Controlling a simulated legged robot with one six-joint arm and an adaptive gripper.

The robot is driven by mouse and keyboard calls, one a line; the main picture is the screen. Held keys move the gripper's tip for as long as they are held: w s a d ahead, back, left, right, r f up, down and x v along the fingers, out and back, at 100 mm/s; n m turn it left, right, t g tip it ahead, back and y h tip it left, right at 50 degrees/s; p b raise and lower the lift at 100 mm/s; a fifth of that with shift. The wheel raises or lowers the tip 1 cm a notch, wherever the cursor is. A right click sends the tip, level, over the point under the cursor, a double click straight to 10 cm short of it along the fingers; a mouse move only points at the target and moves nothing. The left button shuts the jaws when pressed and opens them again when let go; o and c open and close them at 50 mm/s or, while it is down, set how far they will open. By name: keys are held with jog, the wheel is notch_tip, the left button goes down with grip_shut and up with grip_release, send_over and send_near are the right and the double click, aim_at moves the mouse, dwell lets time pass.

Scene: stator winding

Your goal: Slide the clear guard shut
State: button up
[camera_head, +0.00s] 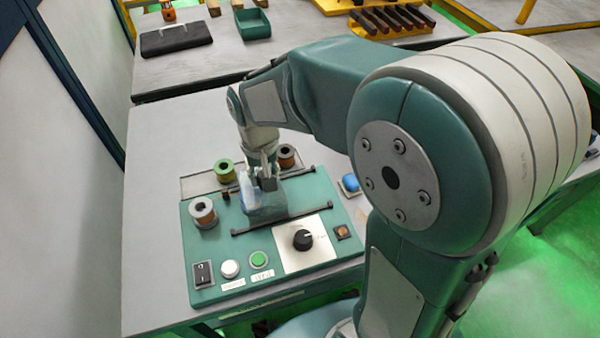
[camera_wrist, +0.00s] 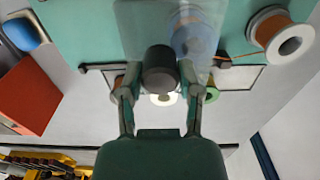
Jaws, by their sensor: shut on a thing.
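The clear guard (camera_head: 246,193) sits on the green winding machine (camera_head: 205,271), between two dark rails (camera_head: 282,219). In the wrist view the see-through guard (camera_wrist: 215,22) covers part of the machine, and a blue-tinted round part shows through it. My gripper (camera_head: 264,176) is down at the guard. In the wrist view my gripper's two fingers (camera_wrist: 160,97) are closed around a dark round knob (camera_wrist: 160,68) in front of the guard. The knob's contact with the fingertips is partly hidden in the head view by my arm.
Spools of wire stand around the machine: a copper one (camera_head: 203,212), a green one (camera_head: 224,170) and a brown one (camera_head: 286,156). A black dial (camera_head: 303,239), a white button (camera_head: 230,268) and a green button (camera_head: 258,259) are at the front. A blue thing (camera_head: 350,184) lies right.

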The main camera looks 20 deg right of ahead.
jog(key=shift+a, duration=1.15)
jog(key=o, duration=0.8)
jog(key=shift+r, duration=3)
jog(key=s+d+r+t, duration=0.1)
jog(key=s+d+t, duration=0.1)
jog(key=s+d, duration=0.1)
jog(key=s+d+r+t, duration=0.1)
jog(key=s+d+r, duration=0.1)
jog(key=s+d, duration=0.2)
jog(key=s+d+r+t, duration=0.2)
jog(key=s+d, duration=0.1)
jog(key=s, duration=0.4)
jog(key=shift+s+d+r+t, duration=0.1)
jog(key=shift+d+r+t, duration=0.1)
jog(key=shift+t, duration=0.1)
